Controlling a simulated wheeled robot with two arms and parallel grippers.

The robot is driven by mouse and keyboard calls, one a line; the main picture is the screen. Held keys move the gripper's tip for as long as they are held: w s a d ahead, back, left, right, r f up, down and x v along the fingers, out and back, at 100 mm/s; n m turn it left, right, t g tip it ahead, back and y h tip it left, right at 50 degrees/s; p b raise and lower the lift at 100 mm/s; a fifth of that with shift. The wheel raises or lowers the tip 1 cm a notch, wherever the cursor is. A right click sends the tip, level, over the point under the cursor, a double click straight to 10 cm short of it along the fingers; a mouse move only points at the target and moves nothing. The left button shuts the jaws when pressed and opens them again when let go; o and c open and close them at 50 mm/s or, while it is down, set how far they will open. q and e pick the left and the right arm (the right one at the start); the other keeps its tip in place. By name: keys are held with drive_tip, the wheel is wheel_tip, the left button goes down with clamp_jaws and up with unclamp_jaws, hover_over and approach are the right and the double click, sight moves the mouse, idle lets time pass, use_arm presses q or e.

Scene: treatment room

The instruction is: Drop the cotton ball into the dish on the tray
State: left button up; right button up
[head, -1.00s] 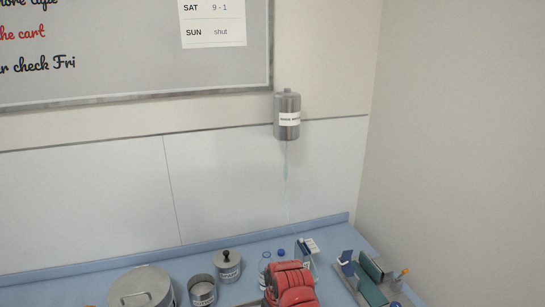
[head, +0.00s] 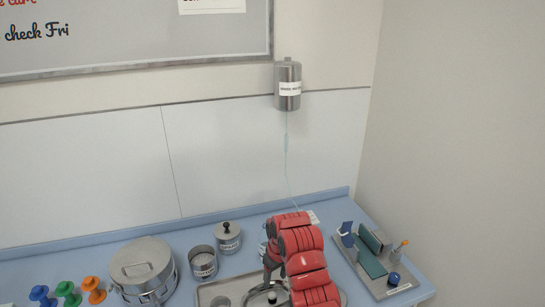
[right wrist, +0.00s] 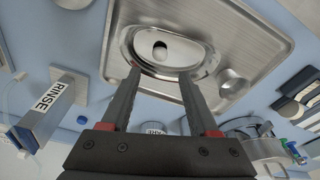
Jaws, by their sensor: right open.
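The steel tray (right wrist: 265,25) lies on the blue counter, and its rim also shows in the head view (head: 207,287). On it is an oval steel dish (right wrist: 195,58), partly behind my right gripper in the head view. A small, round, pale thing with a dark shaded side, seemingly the cotton ball (right wrist: 160,48), shows within the dish's outline; whether it touches the bottom I cannot tell. My right gripper (right wrist: 158,70) is open, its fingers apart over the dish's near edge with nothing between them. My left gripper is not in view.
A small steel cup (right wrist: 233,83) is on the tray beside the dish. A lidded pot (head: 142,268), an open tin (head: 203,262) and a lidded tin (head: 228,237) stand left. A RINSE box (right wrist: 48,108) is close to the gripper.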

wheel_tip(320, 180, up, 11)
drive_tip(key=s+p, duration=0.1)
drive_tip(key=p, duration=0.4)
drive_tip(key=shift+s+d+f, duration=0.15)
drive_tip(key=shift+d, duration=0.3)
